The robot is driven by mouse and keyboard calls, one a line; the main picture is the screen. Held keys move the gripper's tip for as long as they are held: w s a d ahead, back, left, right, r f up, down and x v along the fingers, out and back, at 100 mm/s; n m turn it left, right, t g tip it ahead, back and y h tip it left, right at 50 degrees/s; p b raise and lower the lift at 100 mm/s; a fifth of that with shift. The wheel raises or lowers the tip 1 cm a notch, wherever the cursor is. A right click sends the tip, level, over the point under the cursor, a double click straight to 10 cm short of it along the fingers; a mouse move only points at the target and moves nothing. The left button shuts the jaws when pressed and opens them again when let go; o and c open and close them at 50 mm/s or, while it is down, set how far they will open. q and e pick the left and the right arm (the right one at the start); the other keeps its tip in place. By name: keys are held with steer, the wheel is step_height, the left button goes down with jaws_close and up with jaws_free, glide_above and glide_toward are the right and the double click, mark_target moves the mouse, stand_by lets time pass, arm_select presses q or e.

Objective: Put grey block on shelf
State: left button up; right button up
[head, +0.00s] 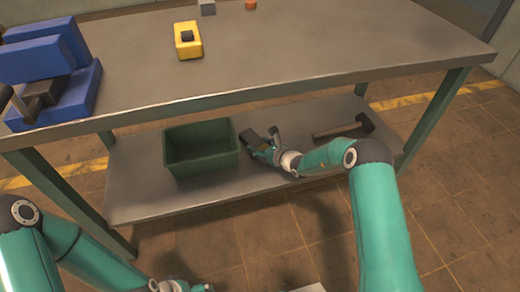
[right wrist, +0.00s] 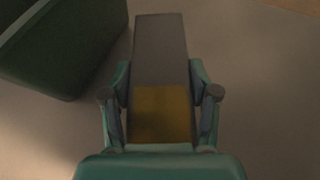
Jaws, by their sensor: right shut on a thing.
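My right gripper (head: 264,146) is over the lower shelf (head: 270,180), just right of the green bin. It is shut on a grey block (head: 250,138). In the right wrist view, the block (right wrist: 160,50) is long and grey with a yellowish near end, between the two fingers (right wrist: 160,95). I cannot tell whether the block touches the shelf. A small light grey block (head: 207,7) also stands at the far edge of the tabletop. My left gripper (head: 185,286) is at the bottom edge of the head view, mostly cut off.
An open green bin (head: 200,165) stands on the shelf left of the gripper, and a hammer (head: 345,128) lies to its right. The tabletop (head: 300,50) overhangs the shelf. It holds a blue fixture (head: 45,60), a yellow box (head: 188,40) and an orange piece (head: 251,5).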

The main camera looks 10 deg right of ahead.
steer(key=shift+f, duration=0.2)
steer(key=o, duration=1.4)
steer(key=shift+f, duration=0.1)
steer(key=shift+o, duration=0.2)
steer(key=shift+s+d+r+p, duration=0.15)
steer(key=shift+s+r+p, duration=0.1)
steer(key=shift+r+p, duration=0.05)
steer(key=p+v, duration=0.5)
steer(key=v, duration=0.5)
steer(key=shift+d, duration=0.1)
steer(key=shift+s+d+r, duration=0.1)
steer(key=shift+s+d, duration=0.1)
steer(key=shift+s, duration=0.4)
